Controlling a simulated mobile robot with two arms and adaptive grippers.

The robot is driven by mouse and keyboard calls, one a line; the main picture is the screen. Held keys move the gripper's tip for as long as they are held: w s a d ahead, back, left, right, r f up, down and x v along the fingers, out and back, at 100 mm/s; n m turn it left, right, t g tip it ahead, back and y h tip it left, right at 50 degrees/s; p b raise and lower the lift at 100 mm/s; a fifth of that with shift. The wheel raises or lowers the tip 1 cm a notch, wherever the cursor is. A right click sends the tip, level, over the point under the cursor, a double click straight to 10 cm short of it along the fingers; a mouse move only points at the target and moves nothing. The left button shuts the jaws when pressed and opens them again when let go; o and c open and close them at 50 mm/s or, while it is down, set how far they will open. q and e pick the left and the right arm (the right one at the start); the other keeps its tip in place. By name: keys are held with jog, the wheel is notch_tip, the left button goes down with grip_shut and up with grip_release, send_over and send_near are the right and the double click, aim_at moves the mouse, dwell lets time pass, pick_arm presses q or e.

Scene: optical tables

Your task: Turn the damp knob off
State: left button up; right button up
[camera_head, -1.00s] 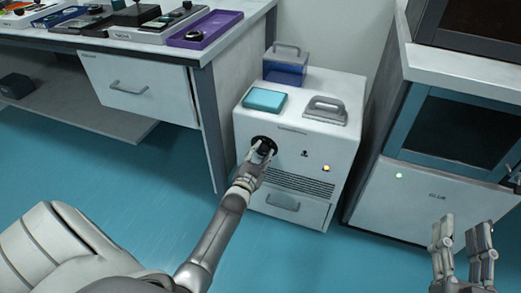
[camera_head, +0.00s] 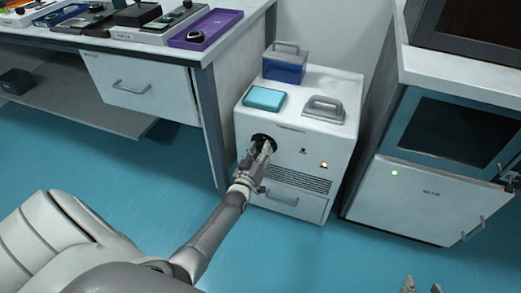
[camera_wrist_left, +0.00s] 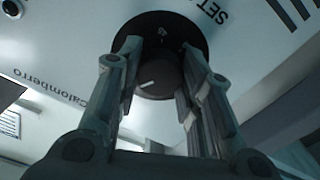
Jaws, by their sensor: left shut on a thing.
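The damp knob (camera_wrist_left: 160,80) is a dark round knob with a white pointer mark, set on a black disc on the white cabinet's front. It fills the middle of the left wrist view. My left gripper (camera_head: 262,148) reaches the knob in the head view and hides most of it there. Its two fingers stand on either side of the knob in the left wrist view and are shut on it. The black disc shows around the fingers (camera_head: 258,138). My right gripper (camera_head: 422,287) shows only by its fingertips at the bottom edge.
The white cabinet (camera_head: 340,150) carries a teal box (camera_head: 264,98), a blue container (camera_head: 285,68) and a grey handle-like piece (camera_head: 325,108). A table (camera_head: 145,85) with several devices stands at the left. A larger cabinet (camera_head: 415,200) stands at the right. Blue floor is clear in front.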

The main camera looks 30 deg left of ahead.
pick_arm(q)
jog(key=shift+n, duration=0.9)
jog(key=shift+f+n, duration=0.1)
jog(key=shift+n, duration=2.3)
jog(key=shift+d, duration=0.1)
jog(key=o, duration=1)
